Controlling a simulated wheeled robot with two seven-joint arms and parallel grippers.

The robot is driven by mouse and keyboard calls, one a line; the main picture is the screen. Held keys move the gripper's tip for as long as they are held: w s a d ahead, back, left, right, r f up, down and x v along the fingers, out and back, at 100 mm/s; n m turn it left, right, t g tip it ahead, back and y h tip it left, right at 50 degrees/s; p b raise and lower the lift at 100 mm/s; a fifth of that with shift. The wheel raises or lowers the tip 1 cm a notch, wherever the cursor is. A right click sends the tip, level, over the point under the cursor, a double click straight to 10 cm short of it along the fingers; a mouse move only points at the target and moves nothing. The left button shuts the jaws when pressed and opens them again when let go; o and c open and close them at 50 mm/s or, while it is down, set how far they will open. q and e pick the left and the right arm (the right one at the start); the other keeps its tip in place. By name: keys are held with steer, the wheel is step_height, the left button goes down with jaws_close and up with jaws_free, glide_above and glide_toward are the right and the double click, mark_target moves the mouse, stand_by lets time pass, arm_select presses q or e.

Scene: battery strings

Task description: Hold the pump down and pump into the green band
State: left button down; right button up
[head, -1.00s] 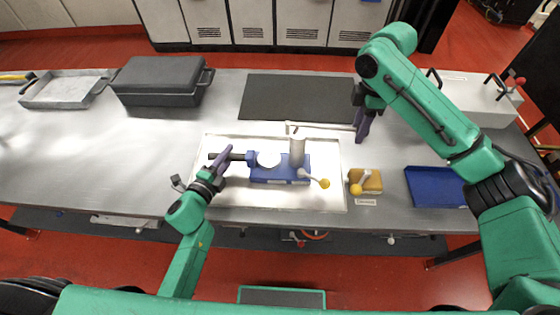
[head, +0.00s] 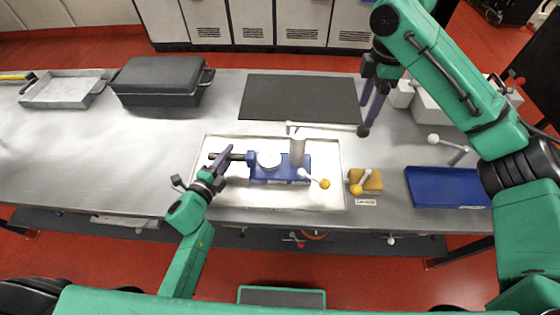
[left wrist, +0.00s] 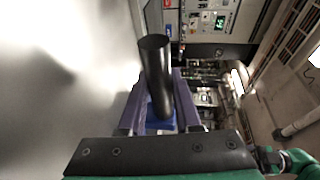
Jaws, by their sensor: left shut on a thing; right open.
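The blue pump (head: 282,178) stands on the pale tray (head: 225,200). A round white face (head: 268,160) and a grey upright cylinder (head: 297,152) sit on it; I cannot read any green band. A pale handle bar (head: 330,127) runs right from the cylinder's top. A lever with a yellow ball (head: 325,184) sticks out at the pump's right. My left gripper (head: 224,157) is shut on the pump's black bar, which shows between its purple fingers in the left wrist view (left wrist: 157,75).
A yellow block (head: 373,181) with a lever is right of the tray. A blue tray (head: 440,190) and a white-ball lever (head: 434,139) are further right. A black mat (head: 300,95) lies behind the pump. A dark case (head: 160,78) and metal pan (head: 60,92) are at the back left.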

arm_select(q)
steer(key=c, duration=0.5)
jaws_free()
steer(key=shift+s+a+f, duration=0.1)
steer(key=shift+f, duration=0.35)
arm_select(e)
steer(key=shift+f, duration=0.1)
arm_select(q)
steer(key=shift+a+r, duration=0.1)
arm_select(e)
steer(key=shift+w+a, duration=0.15)
steer(key=shift+w, duration=0.05)
arm_select(q)
steer(key=shift+r, duration=0.1)
arm_select(e)
steer(key=shift+s, duration=0.1)
arm_select(q)
steer(key=v, duration=1.1)
steer(key=shift+s+a, duration=0.15)
steer(key=shift+s, duration=0.2)
steer(key=shift+w, duration=0.1)
